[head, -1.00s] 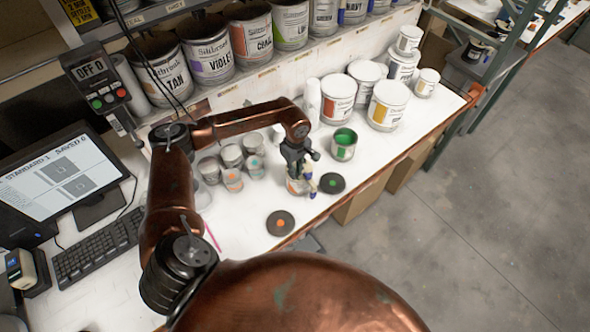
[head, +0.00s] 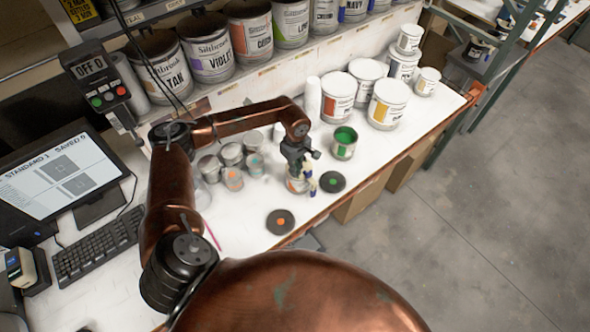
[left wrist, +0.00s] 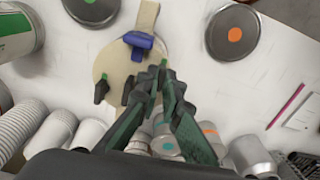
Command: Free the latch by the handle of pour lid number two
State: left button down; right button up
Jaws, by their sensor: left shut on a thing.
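A cream pour lid (left wrist: 118,62) with a blue lever (left wrist: 138,42), black knobs and small green marks sits on a can (head: 296,186) near the bench's front edge. A tan spout (left wrist: 148,14) sticks out of the lid. My left gripper (head: 304,168) is over this can. In the left wrist view my left gripper (left wrist: 162,74) has its fingertips together at the lid's edge, beside the blue lever. It is shut on the latch handle, which the fingers mostly hide. I cannot read a number on the lid. My right gripper is not in view.
Dark lids with a green dot (head: 332,181) and an orange dot (head: 280,222) lie nearby. Several small cans (head: 232,156) stand to the left, larger cans (head: 388,102) at the back right.

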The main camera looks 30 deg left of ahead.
pick_arm(q)
jog(key=n+b, duration=0.3)
jog(key=shift+f, duration=0.2)
jog(key=n+b, duration=0.3)
jog(key=shift+n, duration=0.4)
jog(key=n+b, duration=0.2)
jog(key=n, duration=0.1)
jog(key=shift+r+n, duration=0.15)
jog(key=shift+n, duration=0.15)
dwell(0.8)
jog(key=c, duration=2.4)
grip_release()
jog(key=shift+r, duration=0.1)
notch_tip(320, 180, up, 12)
jog(key=shift+f, duration=0.1)
